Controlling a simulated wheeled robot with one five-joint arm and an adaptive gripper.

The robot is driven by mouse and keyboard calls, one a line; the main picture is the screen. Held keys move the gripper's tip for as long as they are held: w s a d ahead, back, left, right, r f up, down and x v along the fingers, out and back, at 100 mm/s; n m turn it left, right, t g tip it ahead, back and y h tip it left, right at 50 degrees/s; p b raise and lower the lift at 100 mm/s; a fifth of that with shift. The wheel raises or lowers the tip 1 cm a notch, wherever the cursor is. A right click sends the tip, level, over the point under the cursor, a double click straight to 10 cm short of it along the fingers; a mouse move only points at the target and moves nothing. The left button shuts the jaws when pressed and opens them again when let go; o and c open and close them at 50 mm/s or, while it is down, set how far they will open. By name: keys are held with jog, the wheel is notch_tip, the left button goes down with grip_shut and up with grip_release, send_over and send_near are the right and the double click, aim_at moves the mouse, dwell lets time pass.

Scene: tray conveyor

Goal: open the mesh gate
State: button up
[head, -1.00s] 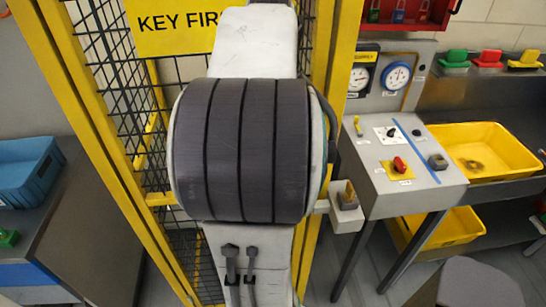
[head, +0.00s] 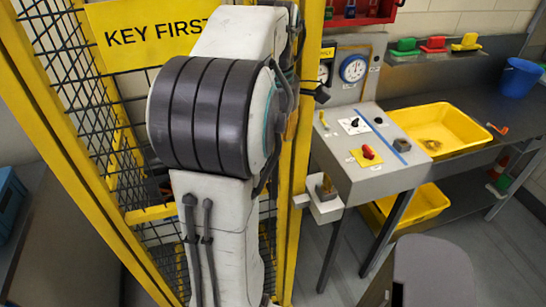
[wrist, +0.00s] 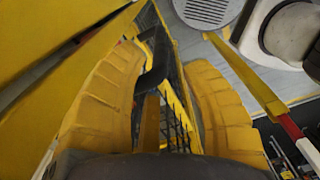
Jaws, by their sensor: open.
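The mesh gate (head: 85,110) has a yellow frame and black wire mesh and carries a yellow "KEY FIRST" sign (head: 140,32). My arm covers much of it in the head view, and my gripper is hidden there. In the wrist view my gripper (wrist: 165,64) is open, with one yellow finger on each side. A black bar, seemingly a handle (wrist: 156,68), lies between the fingers, nearer the left one. I cannot tell whether it is touched. Yellow framing and mesh show behind it. How far the gate stands open cannot be told.
A small box with a key-like knob (head: 326,191) sits right of the yellow post. A grey control panel (head: 385,180) with a red knob stands beyond it. A yellow bin (head: 480,153) and blue bucket (head: 519,76) are at the right. A grey rounded object (head: 433,270) occupies the lower right.

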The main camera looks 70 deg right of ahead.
jog(key=shift+f, duration=2.55)
jog(key=shift+c, duration=0.2)
grip_shut()
